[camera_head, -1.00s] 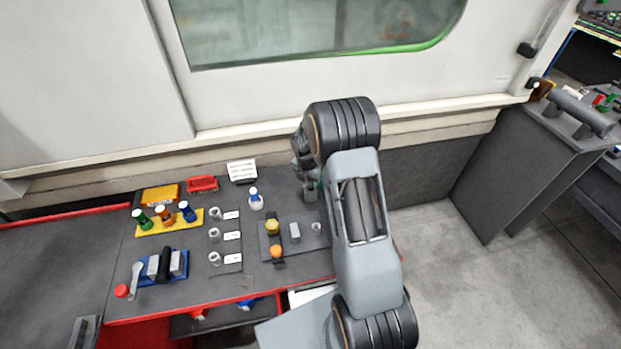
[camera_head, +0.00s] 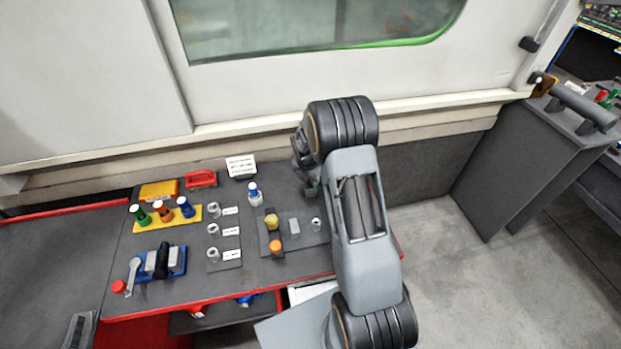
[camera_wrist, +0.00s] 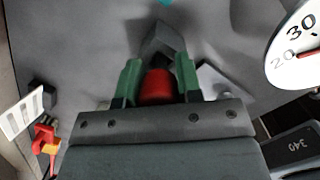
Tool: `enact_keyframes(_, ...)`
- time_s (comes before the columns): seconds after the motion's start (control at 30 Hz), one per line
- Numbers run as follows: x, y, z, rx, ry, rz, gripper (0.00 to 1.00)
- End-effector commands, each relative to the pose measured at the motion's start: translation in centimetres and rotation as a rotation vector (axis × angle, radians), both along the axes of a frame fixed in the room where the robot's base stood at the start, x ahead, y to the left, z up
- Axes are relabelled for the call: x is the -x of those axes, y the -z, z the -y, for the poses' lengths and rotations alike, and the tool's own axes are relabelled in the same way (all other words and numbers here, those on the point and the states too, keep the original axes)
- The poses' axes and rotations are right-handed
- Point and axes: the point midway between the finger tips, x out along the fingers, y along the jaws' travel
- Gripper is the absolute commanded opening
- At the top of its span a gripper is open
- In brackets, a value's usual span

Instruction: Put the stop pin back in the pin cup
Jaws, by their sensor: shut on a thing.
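My gripper (camera_wrist: 158,78) shows in the wrist view with its two green fingers closed on a red part (camera_wrist: 157,87), which looks like the head of the stop pin. The rest of the pin is hidden or cannot be made out. A grey angular piece (camera_wrist: 162,42) lies just beyond the fingertips; I cannot tell whether it is the pin cup. In the head view my gripper (camera_head: 311,187) is small and partly hidden by my arm, over the right back part of the bench (camera_head: 275,181). I cannot identify the pin cup for certain in either view.
A dial (camera_wrist: 298,45) stands close at right in the wrist view. On the bench, left of my gripper, are a blue-capped bottle (camera_head: 254,195), a white card (camera_head: 241,167), a yellow rack (camera_head: 188,218) of bottles and a dark plate with an orange knob (camera_head: 277,246).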

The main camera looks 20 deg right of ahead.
Motion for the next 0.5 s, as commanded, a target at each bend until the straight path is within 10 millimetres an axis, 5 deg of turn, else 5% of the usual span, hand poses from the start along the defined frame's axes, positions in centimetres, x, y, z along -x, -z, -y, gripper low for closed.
enact_keyframes(0.07, -0.01, 0.29, 0.0, 0.0, 0.0, 0.0, 0.0)
enact_keyframes(0.1, -0.02, 0.3, 0.01, 0.0, 0.0, 0.0, 0.34)
enact_keyframes(0.4, 0.02, 0.26, 0.04, 0.0, 0.001, -0.001, 0.62)
enact_keyframes(0.5, 0.01, 0.24, 0.02, 0.0, 0.0, 0.0, 0.62)
